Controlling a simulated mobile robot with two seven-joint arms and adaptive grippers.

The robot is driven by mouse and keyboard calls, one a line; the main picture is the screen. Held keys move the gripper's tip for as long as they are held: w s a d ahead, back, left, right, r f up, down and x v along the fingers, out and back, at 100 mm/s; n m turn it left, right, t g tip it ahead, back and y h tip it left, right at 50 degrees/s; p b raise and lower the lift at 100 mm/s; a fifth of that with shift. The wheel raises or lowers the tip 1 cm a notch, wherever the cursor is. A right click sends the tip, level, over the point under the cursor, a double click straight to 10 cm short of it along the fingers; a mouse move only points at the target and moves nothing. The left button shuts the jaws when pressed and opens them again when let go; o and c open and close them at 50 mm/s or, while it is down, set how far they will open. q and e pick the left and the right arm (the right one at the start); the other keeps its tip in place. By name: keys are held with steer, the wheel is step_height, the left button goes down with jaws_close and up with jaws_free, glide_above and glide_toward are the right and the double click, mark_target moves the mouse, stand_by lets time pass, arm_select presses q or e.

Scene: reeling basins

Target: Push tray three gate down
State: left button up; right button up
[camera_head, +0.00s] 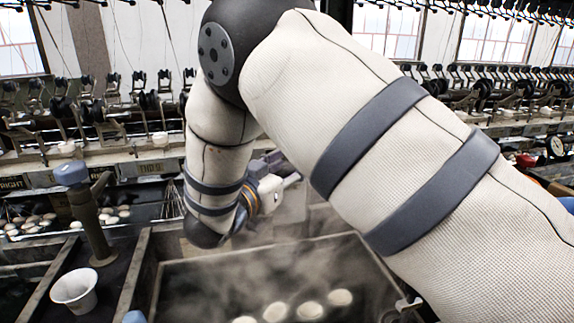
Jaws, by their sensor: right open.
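My right arm comes in from the right and crosses the middle of the view. Its wrist bends down over the back edge of a steaming basin (185,268). My right gripper (286,186) is small and partly hidden behind the wrist; it is open, and I see nothing held in it. I cannot make out a gate marked as tray three; my arm covers much of the area behind the basin. Grey block-like parts (262,166) show just behind the gripper, and I cannot tell whether it touches them. My left gripper is out of view.
Several pale cocoons (308,311) float in the basin. A post with a blue knob (71,173) and a white cup (75,290) stand at the left. More cocoons lie in a trough (35,222). Reeling machinery (110,95) lines the back.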

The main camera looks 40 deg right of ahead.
mark_target(287, 189)
steer(key=shift+c, duration=0.6)
jaws_close()
step_height(287, 189, down, 5)
steer(key=shift+f+b, duration=0.2)
steer(key=shift+b, duration=0.45)
steer(key=shift+o, duration=0.2)
jaws_free()
steer(key=shift+o, duration=0.4)
steer(key=shift+r, duration=0.1)
